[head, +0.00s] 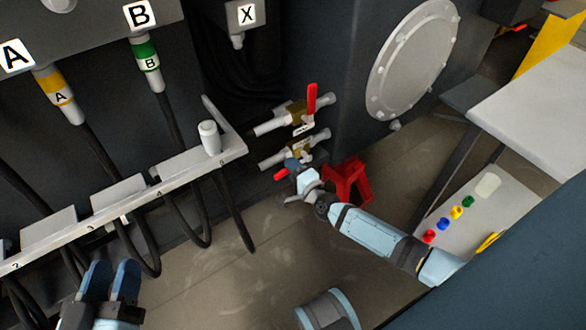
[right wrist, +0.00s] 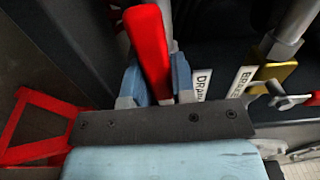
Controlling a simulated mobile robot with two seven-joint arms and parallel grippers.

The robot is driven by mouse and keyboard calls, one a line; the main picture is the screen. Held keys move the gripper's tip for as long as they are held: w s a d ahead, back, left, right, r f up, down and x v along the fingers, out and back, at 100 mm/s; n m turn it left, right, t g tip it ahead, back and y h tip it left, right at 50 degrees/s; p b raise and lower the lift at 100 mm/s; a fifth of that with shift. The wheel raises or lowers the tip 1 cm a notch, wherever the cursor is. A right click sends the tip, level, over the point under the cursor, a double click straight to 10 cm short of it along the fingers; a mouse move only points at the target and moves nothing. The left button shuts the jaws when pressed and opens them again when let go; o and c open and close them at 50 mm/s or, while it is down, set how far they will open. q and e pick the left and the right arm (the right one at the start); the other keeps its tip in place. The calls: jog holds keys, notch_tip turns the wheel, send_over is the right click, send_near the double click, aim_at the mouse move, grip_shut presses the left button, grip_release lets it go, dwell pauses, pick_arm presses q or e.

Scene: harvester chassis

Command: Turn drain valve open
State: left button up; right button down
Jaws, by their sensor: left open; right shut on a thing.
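Two brass valves with red lever handles sit on pipes at the chassis wall. The lower valve (head: 299,151) has its red handle (right wrist: 149,45) between the blue fingers of my right gripper (head: 292,168), which is shut on it. A white tag reading DRAIN (right wrist: 202,85) hangs beside that handle in the right wrist view. The lower handle is mostly hidden by the gripper in the head view; a red end (head: 281,174) shows. The upper valve (head: 296,115) has its red handle (head: 311,98) standing upright, apart from my gripper. My left gripper (head: 112,270) is open and empty at the lower left.
A red stand (head: 347,182) is on the floor just right of my right gripper. A grey numbered rail (head: 125,200) with hanging black hoses is on the left. A round bolted cover (head: 413,60) is on the wall. A panel with coloured knobs (head: 480,208) is at right.

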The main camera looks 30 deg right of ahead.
jog(key=shift+r+m, duration=0.15)
jog(key=shift+m, duration=0.15)
pick_arm(q)
jog(key=shift+w+r, duration=0.2)
jog(key=shift+r, duration=0.1)
pick_arm(e)
jog(key=c, duration=0.9)
grip_release()
jog(key=shift+c, duration=0.2)
pick_arm(q)
jog(key=shift+s+f, duration=0.1)
pick_arm(e)
jog(key=shift+s, duration=0.25)
pick_arm(q)
jog(key=r+t+p, duration=0.1)
jog(key=r, duration=0.1)
jog(key=r+t+p, duration=0.1)
jog(key=r+p, duration=0.1)
jog(key=shift+s+a+r, duration=0.2)
pick_arm(e)
jog(key=s+d, duration=0.1)
jog(key=s, duration=1.2)
jog(key=shift+s, duration=0.2)
pick_arm(q)
jog(key=shift+n, duration=0.3)
